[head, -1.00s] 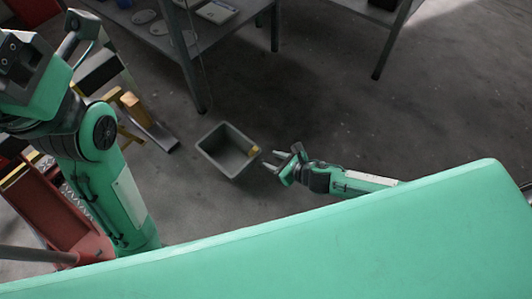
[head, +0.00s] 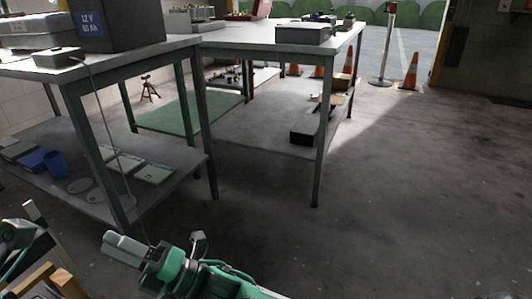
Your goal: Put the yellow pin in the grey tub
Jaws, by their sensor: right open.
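Neither the grey tub nor the yellow pin shows in the head view now. My right gripper (head: 152,240) is at the bottom left of the picture, its arm coming in from the bottom edge. Its fingers are apart, and I see nothing between them.
Traffic cones (head: 411,72) stand far back. The floor at right is clear.

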